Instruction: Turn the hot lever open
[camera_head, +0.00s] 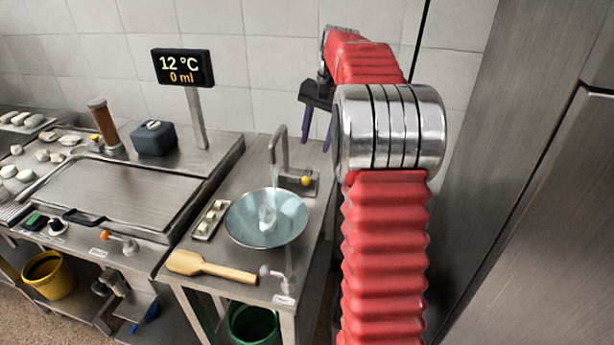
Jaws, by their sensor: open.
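An orange-tipped lever (125,242) sits on the front edge at left, with a small white label (103,235) too small to read. A pale-tipped lever (279,273) stands at the front right of the sink counter, above another unreadable label. I cannot tell for sure which is the hot lever. A metal tap (282,148) stands over a pale blue bowl (242,236), with what looks like a stream of water falling into it. My gripper (317,136), with dark purple fingers, is open and empty behind and right of the tap, apart from both levers.
A display (183,68) reads 12 °C and 0 ml. A yellow knob (306,181) is beside the tap. A wooden spatula (212,267) and small tray (209,220) lie near the bowl. A griddle (122,192) is left; a steel cabinet (555,200) is right.

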